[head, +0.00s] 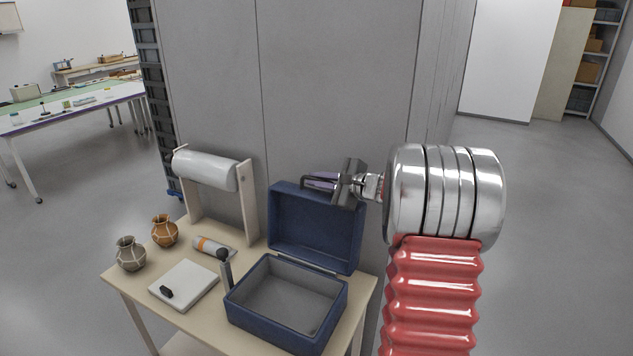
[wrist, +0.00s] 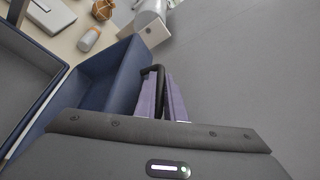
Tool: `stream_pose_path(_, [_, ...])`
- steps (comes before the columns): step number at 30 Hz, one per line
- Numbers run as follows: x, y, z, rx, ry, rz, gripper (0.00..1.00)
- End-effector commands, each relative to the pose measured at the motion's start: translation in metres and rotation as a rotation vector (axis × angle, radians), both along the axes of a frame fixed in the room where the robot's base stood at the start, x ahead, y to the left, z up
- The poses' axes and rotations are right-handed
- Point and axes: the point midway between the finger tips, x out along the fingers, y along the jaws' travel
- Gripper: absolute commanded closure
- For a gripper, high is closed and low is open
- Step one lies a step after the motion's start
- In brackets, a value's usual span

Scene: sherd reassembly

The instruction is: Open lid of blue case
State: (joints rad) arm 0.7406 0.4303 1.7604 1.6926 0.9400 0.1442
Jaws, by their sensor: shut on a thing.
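The blue case (head: 262,317) stands on the small table with its grey interior empty. Its lid (head: 315,236) stands raised, roughly upright at the back of the case. My gripper (head: 322,185) is at the top edge of the lid, its fingers pointing left. In the wrist view, my gripper (wrist: 165,98) has its purple fingers shut on the dark handle (wrist: 152,71) of the lid. The lid (wrist: 108,78) also shows there, left of the fingers. Part of the handle is hidden by the fingers.
The small table (head: 138,287) also holds a paper roll on a stand (head: 207,170), an orange pot (head: 164,230), a grey pot (head: 131,254), a white board (head: 183,285) and a striped tube (head: 212,247). A grey wall (head: 330,80) rises close behind the lid.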

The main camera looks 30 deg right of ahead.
Motion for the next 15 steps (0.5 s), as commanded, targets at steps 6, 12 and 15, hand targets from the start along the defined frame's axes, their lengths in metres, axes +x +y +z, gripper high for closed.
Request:
stream_pose_path(6, [-0.013,0.022,0.003,0.005,0.007,0.001,1.00])
stream_pose_path(12, [-0.024,0.041,0.006,0.004,0.008,0.001,1.00])
stream_pose_path(15, [-0.026,0.044,0.005,0.005,0.010,0.001,1.00])
